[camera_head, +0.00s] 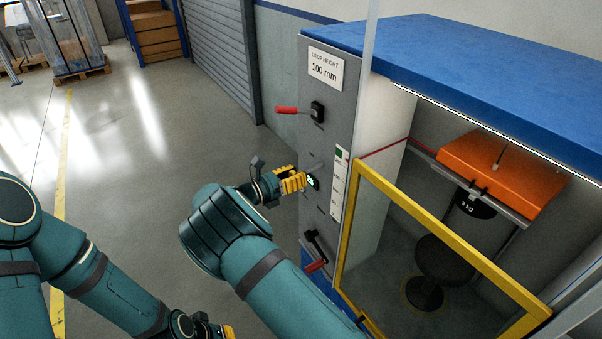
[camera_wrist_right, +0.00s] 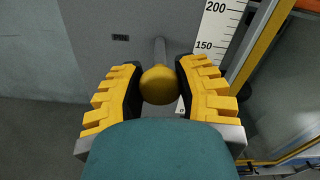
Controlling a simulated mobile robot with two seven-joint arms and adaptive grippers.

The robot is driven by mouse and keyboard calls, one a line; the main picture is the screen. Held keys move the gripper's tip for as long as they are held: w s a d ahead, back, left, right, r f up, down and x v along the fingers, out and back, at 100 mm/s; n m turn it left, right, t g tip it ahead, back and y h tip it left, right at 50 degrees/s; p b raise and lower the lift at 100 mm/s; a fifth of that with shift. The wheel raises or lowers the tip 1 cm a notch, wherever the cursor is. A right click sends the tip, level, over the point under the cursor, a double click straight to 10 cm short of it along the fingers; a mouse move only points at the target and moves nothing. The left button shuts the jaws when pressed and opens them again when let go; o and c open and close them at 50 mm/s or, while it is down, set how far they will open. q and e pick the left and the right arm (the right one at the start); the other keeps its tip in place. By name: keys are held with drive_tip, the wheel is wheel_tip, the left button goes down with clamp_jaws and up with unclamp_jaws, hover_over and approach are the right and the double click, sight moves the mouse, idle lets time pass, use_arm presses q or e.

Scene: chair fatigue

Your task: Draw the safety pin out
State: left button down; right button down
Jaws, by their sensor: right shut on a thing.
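The safety pin (camera_wrist_right: 159,86) shows in the right wrist view as a round yellow knob on a grey shaft that runs to the grey panel (camera_wrist_right: 90,55). My right gripper (camera_wrist_right: 158,80) is shut on this knob, one yellow-padded finger on each side. In the head view the right gripper (camera_head: 300,182) is at the grey front panel (camera_head: 316,110) of the test cabinet, and the pin is hidden there by the fingers. My left gripper (camera_head: 217,330) is low at the bottom edge of the head view, partly cut off, and its fingers are unclear.
A red-handled lever (camera_head: 288,110) sticks out above my right gripper, and a red-handled crank (camera_head: 316,266) is below it.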

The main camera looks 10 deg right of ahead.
drive_tip(key=shift+a, duration=0.15)
drive_tip(key=c, duration=0.7)
unclamp_jaws()
drive_tip(key=shift+o, duration=0.6)
drive_tip(key=shift+s+a, duration=0.1)
drive_tip(key=shift+a, duration=0.05)
drive_tip(key=v, duration=1.2)
